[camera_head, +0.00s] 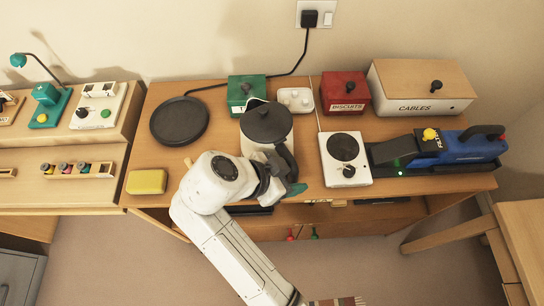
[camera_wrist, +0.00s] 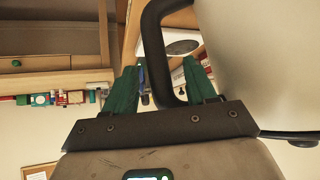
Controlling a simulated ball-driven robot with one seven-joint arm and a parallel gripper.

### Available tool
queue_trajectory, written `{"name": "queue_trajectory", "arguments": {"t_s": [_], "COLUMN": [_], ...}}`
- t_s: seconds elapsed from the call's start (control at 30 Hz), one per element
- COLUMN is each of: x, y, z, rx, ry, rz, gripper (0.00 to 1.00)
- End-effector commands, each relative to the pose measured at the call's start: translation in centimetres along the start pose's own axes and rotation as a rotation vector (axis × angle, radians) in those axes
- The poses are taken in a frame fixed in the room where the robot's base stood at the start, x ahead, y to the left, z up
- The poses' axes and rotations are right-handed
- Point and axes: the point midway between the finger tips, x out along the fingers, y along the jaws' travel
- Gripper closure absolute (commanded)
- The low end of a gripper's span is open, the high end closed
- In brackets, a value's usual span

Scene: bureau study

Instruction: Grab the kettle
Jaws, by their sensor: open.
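The kettle (camera_head: 262,138) stands on the wooden desk, white with a dark lid and a dark handle (camera_head: 288,160) toward the front right. In the wrist view the kettle's pale body (camera_wrist: 265,60) fills the right side, and its black handle (camera_wrist: 155,50) loops out to the left. My gripper (camera_head: 293,188) is at the kettle's front right, by the handle. Its green fingers (camera_wrist: 160,75) are open. The handle's upright part shows between them, and the right finger appears inside the handle's loop. My arm hides the kettle's lower front. Whether a finger touches the handle I cannot tell.
A hot plate (camera_head: 343,158) stands right of the kettle, with a blue machine (camera_head: 455,147) beyond. A green box (camera_head: 240,92), a white tray (camera_head: 296,100) and a red biscuits box (camera_head: 345,92) stand behind. A round black plate (camera_head: 180,121) and a yellow sponge (camera_head: 147,182) are left.

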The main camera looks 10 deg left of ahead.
Motion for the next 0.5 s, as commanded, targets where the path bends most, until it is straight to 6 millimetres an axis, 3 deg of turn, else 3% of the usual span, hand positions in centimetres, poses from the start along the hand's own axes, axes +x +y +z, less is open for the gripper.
{"name": "queue_trajectory", "arguments": {"t_s": [0.13, 0.37, 0.5], "x": [1.2, 1.4, 1.4], "y": [0.1, 0.0, 0.0], "z": [0.0, 0.0, 0.0], "rx": [-0.002, -0.001, -0.001], "ry": [0.0, 0.0, 0.0], "rz": [0.002, 0.0, 0.0], "gripper": [0.44, 0.44, 0.55]}}
